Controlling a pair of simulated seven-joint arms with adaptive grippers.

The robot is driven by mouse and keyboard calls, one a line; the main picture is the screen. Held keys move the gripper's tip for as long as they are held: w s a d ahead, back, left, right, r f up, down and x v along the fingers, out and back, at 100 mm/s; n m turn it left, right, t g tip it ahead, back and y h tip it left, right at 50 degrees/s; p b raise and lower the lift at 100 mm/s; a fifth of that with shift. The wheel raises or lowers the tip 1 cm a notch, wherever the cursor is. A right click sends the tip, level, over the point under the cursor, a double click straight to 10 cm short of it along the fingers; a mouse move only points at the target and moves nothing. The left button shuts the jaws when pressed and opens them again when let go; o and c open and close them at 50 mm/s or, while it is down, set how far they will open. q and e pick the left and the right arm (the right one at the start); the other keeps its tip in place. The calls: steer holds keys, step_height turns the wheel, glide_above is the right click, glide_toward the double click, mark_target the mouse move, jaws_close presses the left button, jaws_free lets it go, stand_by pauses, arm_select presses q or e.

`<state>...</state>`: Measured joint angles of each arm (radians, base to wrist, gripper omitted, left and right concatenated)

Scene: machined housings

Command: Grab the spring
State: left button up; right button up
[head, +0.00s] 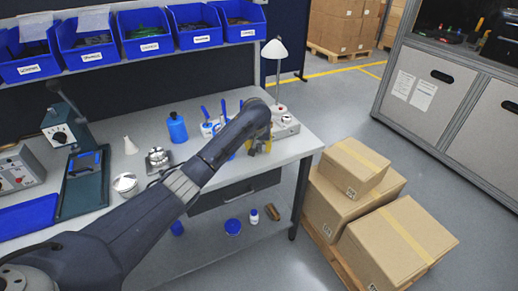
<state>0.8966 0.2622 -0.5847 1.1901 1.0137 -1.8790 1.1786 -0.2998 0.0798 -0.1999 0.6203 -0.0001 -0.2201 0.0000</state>
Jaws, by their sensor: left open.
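My left arm reaches in from the lower left across the workbench. Its wrist bends downward near the right end of the bench, and my left gripper (259,147) hangs there, pointing down, small and partly hidden by the arm. The gripper is open. I cannot make out a spring in the head view; the arm covers part of the bench top. My right gripper is not in view.
The grey workbench (205,152) holds a blue bottle (177,128), a white cone (130,146), a metal part (158,158), blue-handled tools (206,122) and a lamp (275,62). Blue bins (146,32) line the shelf behind. Cardboard boxes (396,243) stand right of the bench.

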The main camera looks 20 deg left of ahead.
arm_select(q)
steer(key=shift+w+f, duration=0.1)
steer(key=shift+f, duration=0.2)
steer(key=shift+c, duration=0.3)
jaws_close()
